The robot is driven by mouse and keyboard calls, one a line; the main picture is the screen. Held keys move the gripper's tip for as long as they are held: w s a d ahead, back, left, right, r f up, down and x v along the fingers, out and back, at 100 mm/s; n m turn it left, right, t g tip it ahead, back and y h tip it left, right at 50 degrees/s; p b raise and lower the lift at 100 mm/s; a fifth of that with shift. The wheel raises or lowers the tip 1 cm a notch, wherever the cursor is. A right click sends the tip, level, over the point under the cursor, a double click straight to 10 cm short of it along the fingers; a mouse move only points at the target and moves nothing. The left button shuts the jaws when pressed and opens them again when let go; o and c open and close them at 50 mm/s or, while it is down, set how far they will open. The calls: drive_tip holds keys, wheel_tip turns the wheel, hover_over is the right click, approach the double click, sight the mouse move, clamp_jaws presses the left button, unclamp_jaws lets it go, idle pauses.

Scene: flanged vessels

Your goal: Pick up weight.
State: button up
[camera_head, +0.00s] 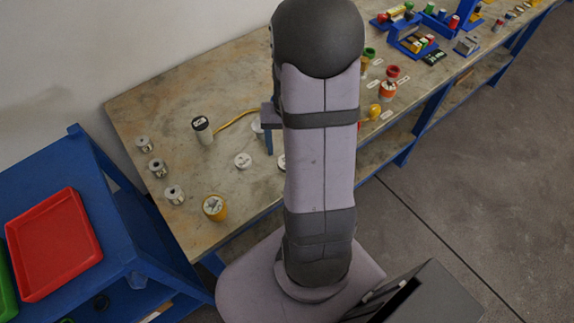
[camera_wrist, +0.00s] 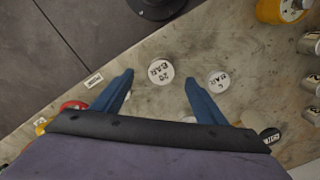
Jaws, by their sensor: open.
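Two round white discs with black lettering lie on the bench, and they look like the weights. The larger one, marked 20 BAR (camera_wrist: 160,71), lies between my fingertips in the wrist view. I cannot tell the height gap. In the head view this disc (camera_head: 281,162) is mostly hidden behind my arm. The smaller disc, marked 4 BAR (camera_wrist: 219,80), lies just right of my right finger; it also shows in the head view (camera_head: 243,161). My gripper (camera_wrist: 159,78) is open, its two blue fingers apart and nothing held. Part of it shows in the head view (camera_head: 268,140).
A yellow cylinder (camera_head: 214,207) and several silver cylinders (camera_head: 158,167) stand toward the bench's left end. A black-topped white cylinder (camera_head: 202,130) stands behind, near a yellow cable (camera_head: 235,118). Red and orange parts (camera_head: 389,88) stand to the right. The bench around the discs is mostly clear.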

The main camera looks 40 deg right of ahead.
drive_tip(key=shift+w+d+r+m, duration=0.2)
drive_tip(key=shift+w+m, duration=0.2)
drive_tip(key=shift+m, duration=0.2)
drive_tip(key=shift+f, duration=0.15)
drive_tip(key=shift+a+f+p, duration=0.1)
drive_tip(key=shift+f+p, duration=0.85)
drive_tip(key=shift+f, duration=2.65)
drive_tip(key=shift+c, duration=0.2)
drive_tip(key=shift+w, duration=0.1)
drive_tip(key=c, duration=1.4)
drive_tip(key=shift+r, duration=0.2)
wheel_tip(320, 180, up, 10)
drive_tip(key=b, duration=0.1)
